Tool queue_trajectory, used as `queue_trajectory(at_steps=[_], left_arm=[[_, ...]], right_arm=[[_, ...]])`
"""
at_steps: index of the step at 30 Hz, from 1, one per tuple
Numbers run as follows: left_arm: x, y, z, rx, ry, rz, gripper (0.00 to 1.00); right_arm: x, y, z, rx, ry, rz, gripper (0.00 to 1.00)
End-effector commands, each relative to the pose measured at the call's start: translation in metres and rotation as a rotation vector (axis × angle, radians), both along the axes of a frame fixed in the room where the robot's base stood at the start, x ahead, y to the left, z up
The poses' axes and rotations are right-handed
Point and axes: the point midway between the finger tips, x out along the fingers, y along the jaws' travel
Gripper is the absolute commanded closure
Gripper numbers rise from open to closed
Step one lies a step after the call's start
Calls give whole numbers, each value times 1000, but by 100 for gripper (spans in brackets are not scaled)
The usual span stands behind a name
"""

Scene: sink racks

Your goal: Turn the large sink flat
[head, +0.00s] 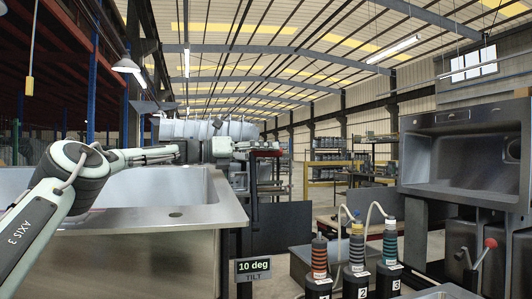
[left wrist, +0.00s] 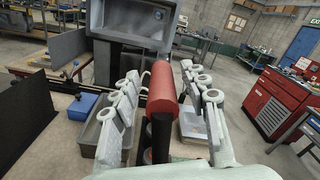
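My left arm reaches over the sink from the left. Its gripper (head: 243,147) is beyond the sink's far right part. In the left wrist view the gripper (left wrist: 165,112) is open, with one finger on each side of a red cylindrical handle (left wrist: 162,88). Gaps show between the handle and both fingers. A red piece also shows by the fingertips in the head view. My right gripper is not in view.
Another sink (head: 465,150) stands tilted up on a stand at right. Three numbered black posts (head: 357,275) with coloured coils and hoses stand at the front middle. A red-knobbed lever (head: 490,243) is at lower right. A red tool cabinet (left wrist: 278,100) shows in the left wrist view.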

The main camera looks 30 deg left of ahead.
Motion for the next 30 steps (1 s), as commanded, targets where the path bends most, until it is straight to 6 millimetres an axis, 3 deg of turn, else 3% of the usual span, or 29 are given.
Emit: queue_trajectory(at_steps=[8, 21, 30], left_arm=[[-6, 6, 1, 0, -1, 0, 56], [-70, 63, 1, -2, -2, 1, 56], [-90, 79, 0, 0, 0, 0, 56]], right_arm=[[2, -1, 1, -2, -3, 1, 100], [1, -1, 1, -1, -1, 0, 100], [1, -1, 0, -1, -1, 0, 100]])
